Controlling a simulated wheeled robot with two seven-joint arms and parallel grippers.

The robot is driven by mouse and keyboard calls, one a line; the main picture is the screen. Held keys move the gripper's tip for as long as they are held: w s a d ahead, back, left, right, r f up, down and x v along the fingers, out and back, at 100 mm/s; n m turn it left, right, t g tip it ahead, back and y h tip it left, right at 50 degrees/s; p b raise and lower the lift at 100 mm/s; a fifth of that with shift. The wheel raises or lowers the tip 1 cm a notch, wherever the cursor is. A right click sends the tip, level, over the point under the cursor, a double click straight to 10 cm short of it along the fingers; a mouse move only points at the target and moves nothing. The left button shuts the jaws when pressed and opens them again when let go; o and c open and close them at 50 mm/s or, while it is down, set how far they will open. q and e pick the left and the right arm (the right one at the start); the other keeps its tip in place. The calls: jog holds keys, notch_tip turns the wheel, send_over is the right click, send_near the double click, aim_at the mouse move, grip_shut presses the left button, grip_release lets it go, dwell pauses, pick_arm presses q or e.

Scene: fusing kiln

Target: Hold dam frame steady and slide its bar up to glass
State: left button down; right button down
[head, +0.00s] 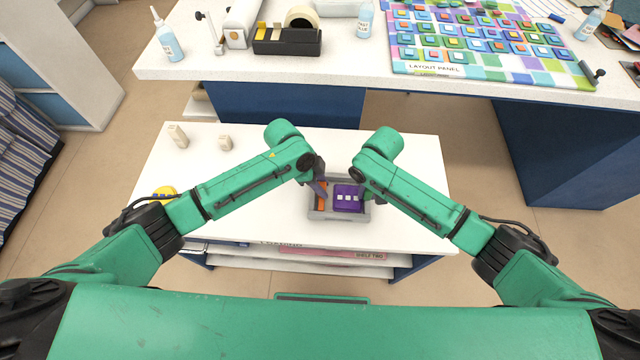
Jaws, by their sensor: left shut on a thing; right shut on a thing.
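The grey dam frame (341,217) lies on the white low table, between my two grippers. Inside it, on the right, is a purple glass piece (348,205) with a row of small white squares. An orange bar (321,203) lies in the left part of the frame, with a narrow gap to the glass. My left gripper (320,190) points down at the bar and is shut on it; its fingers hide part of it. My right gripper (359,179) is shut at the frame's upper right edge, and its arm hides the exact contact.
Two small pale blocks (178,136) and a yellow round thing (164,193) stand on the left of the low table (270,225). Behind is a workbench with a layout panel (440,70), a tape dispenser (288,42) and bottles. The table's front left is clear.

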pick_arm(q)
jog(key=shift+d+r, duration=0.1)
jog(key=shift+d, duration=1.05)
jog(key=c, duration=0.6)
grip_release()
jog(key=shift+o, duration=0.2)
jog(key=shift+a, duration=0.1)
jog(key=shift+a+r, duration=0.1)
jog(key=shift+r, duration=2.35)
jog(key=o, duration=0.6)
jog(key=shift+c, duration=0.2)
jog(key=v, duration=1.2)
